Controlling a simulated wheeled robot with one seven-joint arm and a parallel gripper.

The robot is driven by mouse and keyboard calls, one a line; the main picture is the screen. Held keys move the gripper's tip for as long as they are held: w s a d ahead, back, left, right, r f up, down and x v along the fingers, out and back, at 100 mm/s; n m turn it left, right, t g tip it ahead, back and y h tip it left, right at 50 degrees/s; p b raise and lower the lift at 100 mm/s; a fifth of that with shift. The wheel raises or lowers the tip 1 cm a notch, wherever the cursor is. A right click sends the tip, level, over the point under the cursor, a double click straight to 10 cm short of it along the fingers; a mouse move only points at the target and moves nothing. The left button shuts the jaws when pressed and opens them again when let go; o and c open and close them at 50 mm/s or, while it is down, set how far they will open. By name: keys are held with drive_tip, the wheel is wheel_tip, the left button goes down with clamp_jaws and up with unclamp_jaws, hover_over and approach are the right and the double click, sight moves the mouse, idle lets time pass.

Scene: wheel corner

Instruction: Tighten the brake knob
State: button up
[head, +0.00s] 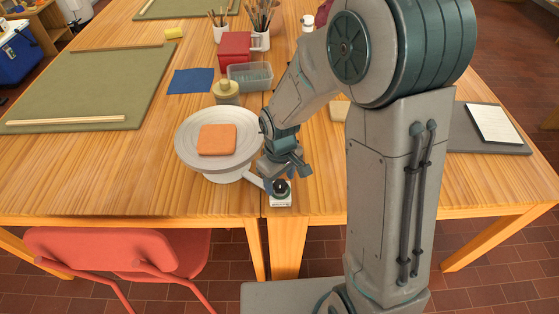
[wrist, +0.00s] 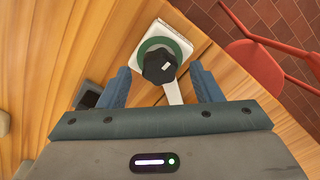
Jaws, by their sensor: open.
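The brake knob (wrist: 160,66) is black with a white mark on a green ring, mounted on a white base plate (wrist: 181,40). In the head view the knob (head: 281,188) is at the table's front edge. My gripper (wrist: 165,78) is open, with one blue finger on either side of the knob and gaps visible between. Whether the fingers reach down to the knob's height is hard to tell. A grey banding wheel (head: 187,148) with an orange clay slab (head: 217,139) stands left of my gripper (head: 282,180) in the head view.
A pale arm links the knob's base to the wheel. Behind the wheel are a lidded jar (head: 227,92), a clear tub (head: 250,76), a red box (head: 235,46) and a blue cloth (head: 191,81). A red chair (head: 110,250) stands at the front left.

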sight(280, 184)
wheel_tip(280, 184, up, 13)
drive_tip(key=shift+f+p, duration=0.2)
drive_tip(key=shift+p, duration=0.15)
idle(0.3)
drive_tip(key=s+d+r+m+t, duration=0.1)
drive_tip(key=s+d+r+m, duration=0.2)
drive_tip(key=s+d, duration=0.3)
drive_tip(key=s+d+r+m+t, duration=0.1)
drive_tip(key=s+d+r+m, duration=0.2)
drive_tip(key=s+d+m, duration=0.2)
drive_tip(key=shift+s+d+t+p, duration=0.4)
drive_tip(key=shift+s+d+p, duration=0.05)
drive_tip(key=shift+s, duration=0.05)
